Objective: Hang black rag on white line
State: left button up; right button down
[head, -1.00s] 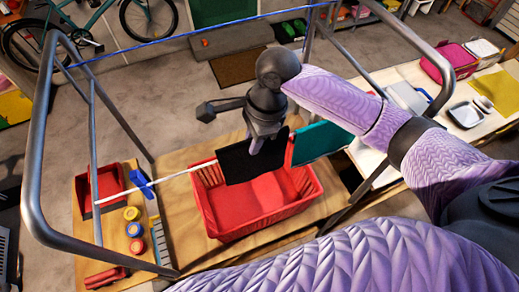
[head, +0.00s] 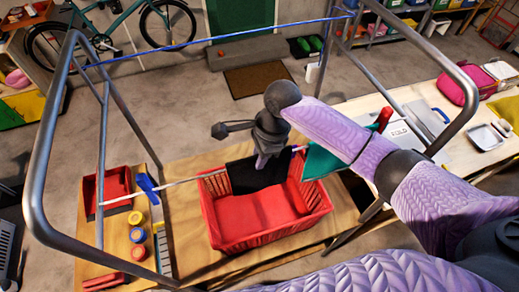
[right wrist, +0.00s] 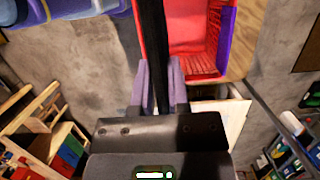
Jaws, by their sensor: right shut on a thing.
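The black rag (head: 258,178) hangs down from my right gripper (head: 262,158), in front of the red basket in the head view. The right gripper is shut on its upper part. In the right wrist view the rag (right wrist: 154,45) is a dark upright strip between the fingers (right wrist: 160,88). The white line (head: 165,184) runs from the left frame post to the rag's upper left edge and shows again just right of it. I cannot tell whether the rag touches the line. A teal cloth (head: 320,162) hangs at the line's right part, partly behind my arm. My left gripper is out of view.
The red basket (head: 255,238) stands on the wooden table below. A grey tubular frame (head: 48,130) surrounds the line, and a blue line (head: 215,39) spans its far side. A red tray (head: 112,185) and yellow and blue round items (head: 137,235) sit at left.

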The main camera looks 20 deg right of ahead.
jog(key=shift+f, duration=0.35)
jog(key=c, duration=0.5)
grip_release()
jog(key=shift+c, duration=0.2)
jog(key=shift+r, duration=0.1)
